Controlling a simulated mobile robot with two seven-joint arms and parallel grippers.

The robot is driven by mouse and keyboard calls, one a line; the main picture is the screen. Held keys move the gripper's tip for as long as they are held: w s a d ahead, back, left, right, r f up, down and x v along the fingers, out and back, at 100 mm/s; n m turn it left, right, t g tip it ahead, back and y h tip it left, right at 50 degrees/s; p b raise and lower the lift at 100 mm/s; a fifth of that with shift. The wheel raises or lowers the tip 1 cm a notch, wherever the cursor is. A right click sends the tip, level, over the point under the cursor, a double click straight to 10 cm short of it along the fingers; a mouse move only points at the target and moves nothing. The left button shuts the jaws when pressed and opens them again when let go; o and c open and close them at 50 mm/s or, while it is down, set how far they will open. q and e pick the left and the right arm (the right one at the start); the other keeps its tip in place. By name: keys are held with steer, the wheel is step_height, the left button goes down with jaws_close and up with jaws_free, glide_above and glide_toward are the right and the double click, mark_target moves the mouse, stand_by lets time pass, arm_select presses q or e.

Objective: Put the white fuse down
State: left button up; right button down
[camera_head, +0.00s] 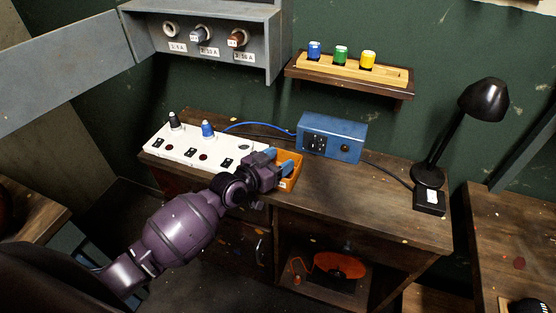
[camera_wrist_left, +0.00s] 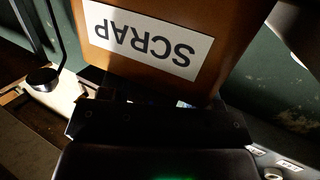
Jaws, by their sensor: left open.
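My left gripper (camera_head: 279,161) is open, its blue-tipped fingers over the small orange box (camera_head: 290,184) on the workbench. In the left wrist view the box's label reads SCRAP (camera_wrist_left: 140,38), upside down and close to the gripper (camera_wrist_left: 160,118). No white fuse shows clearly in either view. A small pale spot (camera_wrist_left: 184,104) lies at the box's edge in the left wrist view, too small and dark to identify. The inside of the box is mostly hidden by the gripper. My right gripper is not in view.
A white panel (camera_head: 182,150) with a black and a blue knob-like piece lies left of the box. A blue device (camera_head: 332,137) stands behind, a black lamp (camera_head: 428,177) to the right. A grey fuse cabinet (camera_head: 262,62) and a shelf (camera_head: 350,84) hang above.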

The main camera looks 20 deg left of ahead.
arm_select(q)
steer(key=shift+s+f, duration=0.1)
steer(key=shift+f, duration=0.15)
steer(key=shift+r, duration=0.25)
steer(key=shift+r+p, duration=0.55)
steer(key=v, duration=1.2)
steer(key=s+a+f+n+g+y, duration=0.2)
steer(key=s+a+f+n+y, duration=0.2)
steer(key=s+f, duration=1)
steer(key=s+y, duration=0.1)
steer(key=y, duration=0.2)
steer(key=shift+s+a+f+g+y, duration=0.3)
steer(key=shift+s+a+g, duration=0.05)
steer(key=shift+g, duration=0.05)
